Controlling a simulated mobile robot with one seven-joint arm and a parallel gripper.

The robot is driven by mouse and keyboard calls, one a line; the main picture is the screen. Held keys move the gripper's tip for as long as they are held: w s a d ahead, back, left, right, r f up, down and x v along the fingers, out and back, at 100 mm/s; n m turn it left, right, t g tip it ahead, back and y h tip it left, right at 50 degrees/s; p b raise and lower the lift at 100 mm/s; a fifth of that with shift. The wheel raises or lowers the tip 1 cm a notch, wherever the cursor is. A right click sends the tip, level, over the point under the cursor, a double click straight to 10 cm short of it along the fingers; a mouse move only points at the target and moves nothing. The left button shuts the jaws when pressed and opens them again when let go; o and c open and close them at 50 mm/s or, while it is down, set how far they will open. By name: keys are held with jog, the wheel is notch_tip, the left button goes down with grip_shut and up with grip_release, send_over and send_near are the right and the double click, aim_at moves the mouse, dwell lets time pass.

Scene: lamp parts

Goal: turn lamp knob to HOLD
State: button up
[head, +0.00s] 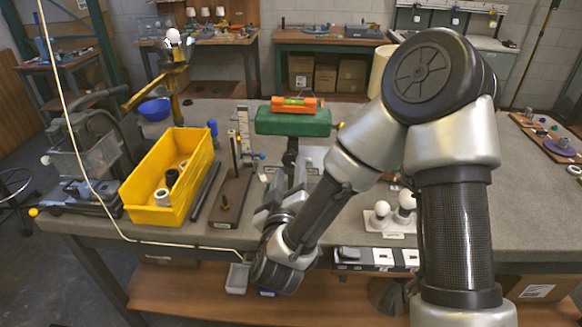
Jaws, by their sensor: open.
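My arm reaches down over the front edge of the grey workbench (225,228). My gripper (276,198) is over the bench's front middle, right of a brown wooden block with upright posts (230,195). It is small and partly hidden by my wrist; it is open, and nothing shows held in it. I cannot pick out the lamp knob or any HOLD mark. A row of small black and white plates (383,258) sits along the front edge, right of my wrist. White bulbs (380,210) stand on a pale base behind them.
A yellow bin (145,187) with cylindrical parts stands left of my gripper. A green block (293,121) bearing an orange level (294,105) is behind it. A cream shade (380,72) is partly behind my arm. A board with knobs (560,140) lies far right.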

aim_at(291, 162)
jog(key=shift+w+d, duration=0.1)
jog(key=shift+w, duration=2.6)
jog(key=c, duration=0.8)
